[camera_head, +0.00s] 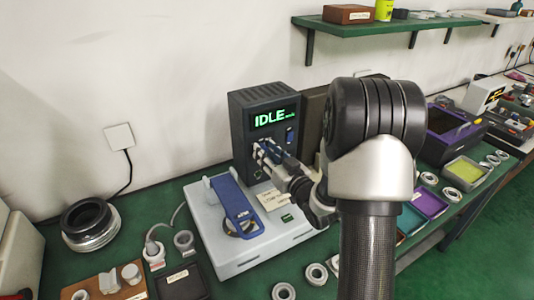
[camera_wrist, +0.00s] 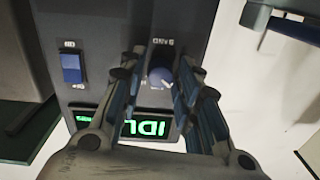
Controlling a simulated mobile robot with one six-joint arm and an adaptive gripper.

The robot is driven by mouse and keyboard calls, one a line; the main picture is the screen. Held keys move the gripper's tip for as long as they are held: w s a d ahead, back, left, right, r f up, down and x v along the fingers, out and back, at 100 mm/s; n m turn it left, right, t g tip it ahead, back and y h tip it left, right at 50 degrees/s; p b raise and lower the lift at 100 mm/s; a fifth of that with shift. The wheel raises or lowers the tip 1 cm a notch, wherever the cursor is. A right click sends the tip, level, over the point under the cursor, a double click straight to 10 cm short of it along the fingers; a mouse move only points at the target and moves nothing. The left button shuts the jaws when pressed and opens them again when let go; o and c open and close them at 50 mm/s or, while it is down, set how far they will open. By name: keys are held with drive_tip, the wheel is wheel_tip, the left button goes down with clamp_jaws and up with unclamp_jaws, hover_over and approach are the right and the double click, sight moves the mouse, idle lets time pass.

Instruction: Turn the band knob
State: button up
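The band knob (camera_wrist: 160,76) is a round dark blue knob with a light mark, on the grey front panel of a dark instrument box (camera_head: 242,112). In the wrist view it sits between the two fingers of my gripper (camera_wrist: 158,72). The fingers are apart, one on each side of it, and I see no clear contact. In the head view my gripper (camera_head: 264,154) is at the lower part of the panel and hides the knob. The display (camera_head: 274,118) reads IDLE in green; it shows upside down in the wrist view (camera_wrist: 147,128).
A blue rocker switch (camera_wrist: 73,68) is on the same panel; it also shows in the head view (camera_head: 290,135). A pale base unit with a blue arm (camera_head: 237,203) stands in front of the box. Bearing rings (camera_head: 316,274) lie on the green bench. A green shelf (camera_head: 400,23) hangs above.

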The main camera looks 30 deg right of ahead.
clamp_jaws()
drive_tip(key=shift+m, duration=0.4)
drive_tip(key=m+p, duration=0.4)
drive_tip(key=m, duration=1.5)
drive_tip(key=shift+a+m+h, duration=0.1)
drive_tip(key=shift+m+h, duration=0.2)
idle(0.4)
drive_tip(key=shift+o, duration=2)
unclamp_jaws()
